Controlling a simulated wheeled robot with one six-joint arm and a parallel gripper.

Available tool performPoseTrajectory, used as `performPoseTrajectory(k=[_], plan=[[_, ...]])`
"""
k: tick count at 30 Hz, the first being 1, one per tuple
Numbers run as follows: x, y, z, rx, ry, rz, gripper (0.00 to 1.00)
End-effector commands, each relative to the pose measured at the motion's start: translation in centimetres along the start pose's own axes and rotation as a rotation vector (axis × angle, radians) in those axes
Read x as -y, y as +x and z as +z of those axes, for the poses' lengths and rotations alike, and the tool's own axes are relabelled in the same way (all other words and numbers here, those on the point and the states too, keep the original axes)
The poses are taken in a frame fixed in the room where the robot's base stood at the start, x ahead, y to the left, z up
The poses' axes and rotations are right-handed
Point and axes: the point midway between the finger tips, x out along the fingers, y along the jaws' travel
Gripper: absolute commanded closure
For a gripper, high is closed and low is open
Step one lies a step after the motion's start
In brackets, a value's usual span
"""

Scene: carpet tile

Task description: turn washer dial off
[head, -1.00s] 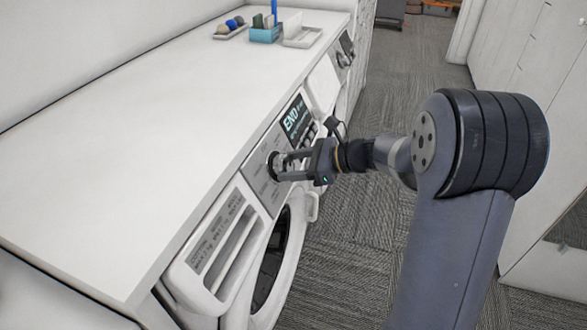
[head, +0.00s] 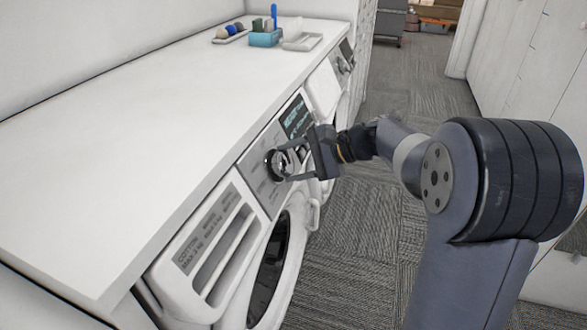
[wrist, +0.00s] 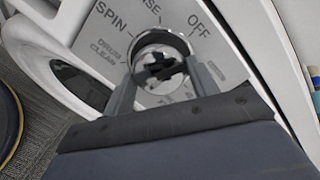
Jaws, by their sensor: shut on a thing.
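The washer dial (head: 278,164) is a round chrome knob on the grey control panel of the front washer. My gripper (head: 286,163) is shut on the dial, one finger on each side of it. In the wrist view the dial (wrist: 160,52) sits between my two fingers (wrist: 163,82). Labels stand around it: OFF (wrist: 196,25) at its upper right, SPIN at its upper left, DRUM CLEAN at its left. I cannot tell which label the dial points to. The washer display (head: 296,116) is lit with small text.
A white countertop (head: 130,150) runs above the washer. A detergent drawer (head: 210,240) is left of the dial, and the round door (head: 268,270) is below. A blue caddy (head: 265,38) stands at the counter's far end. Carpeted floor (head: 350,240) is free to the right.

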Motion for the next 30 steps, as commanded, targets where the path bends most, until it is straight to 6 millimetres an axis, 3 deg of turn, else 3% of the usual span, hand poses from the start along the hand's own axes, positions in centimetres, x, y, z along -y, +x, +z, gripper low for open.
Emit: performPoseTrajectory(k=[12,30], plan=[[0.01,0.05,-0.04,-0.014,-0.273,0.021,0.67],[0.17,-0.02,0.06,-0.017,-0.352,0.027,0.67]])
